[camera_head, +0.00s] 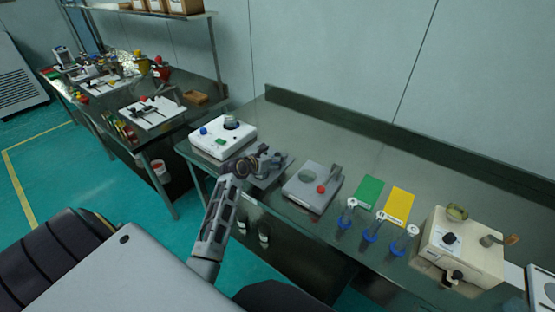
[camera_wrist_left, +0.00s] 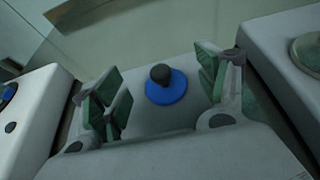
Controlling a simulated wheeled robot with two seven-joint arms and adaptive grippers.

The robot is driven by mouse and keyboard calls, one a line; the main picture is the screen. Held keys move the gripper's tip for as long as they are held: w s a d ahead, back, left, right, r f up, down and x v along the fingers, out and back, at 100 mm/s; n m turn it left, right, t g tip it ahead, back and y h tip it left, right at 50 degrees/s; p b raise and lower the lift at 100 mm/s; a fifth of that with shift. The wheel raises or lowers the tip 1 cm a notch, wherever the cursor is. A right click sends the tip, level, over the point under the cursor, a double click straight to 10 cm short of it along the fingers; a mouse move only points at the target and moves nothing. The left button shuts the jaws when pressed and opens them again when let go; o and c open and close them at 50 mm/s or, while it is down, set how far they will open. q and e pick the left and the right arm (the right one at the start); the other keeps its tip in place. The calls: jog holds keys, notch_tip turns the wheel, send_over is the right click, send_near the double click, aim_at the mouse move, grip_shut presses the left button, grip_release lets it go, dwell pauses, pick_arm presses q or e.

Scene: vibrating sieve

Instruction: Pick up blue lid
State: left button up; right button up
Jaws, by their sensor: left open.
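The blue lid (camera_wrist_left: 166,92) is a round blue disc with a dark knob (camera_wrist_left: 161,73). It lies on a grey flat surface (camera_wrist_left: 150,122) in the left wrist view. My left gripper (camera_wrist_left: 160,82) is open, with its green-padded fingers on either side of the lid and gaps on both sides. In the head view my left gripper (camera_head: 257,163) is over a grey device (camera_head: 280,172) on the bench, and I cannot make out the lid there. The right gripper is not in view.
A white machine (camera_head: 222,138) with a blue knob stands left of the gripper. A grey device (camera_head: 313,187) with a red knob stands to its right. Green (camera_head: 368,192) and yellow (camera_head: 398,205) sheets, blue-based flasks (camera_head: 372,232) and a beige machine (camera_head: 460,250) are farther right.

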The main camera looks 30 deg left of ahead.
pick_arm(q)
jog(key=shift+w+f, duration=0.2)
jog(key=shift+w, duration=0.45)
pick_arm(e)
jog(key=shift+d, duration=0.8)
pick_arm(q)
jog(key=shift+c, duration=0.4)
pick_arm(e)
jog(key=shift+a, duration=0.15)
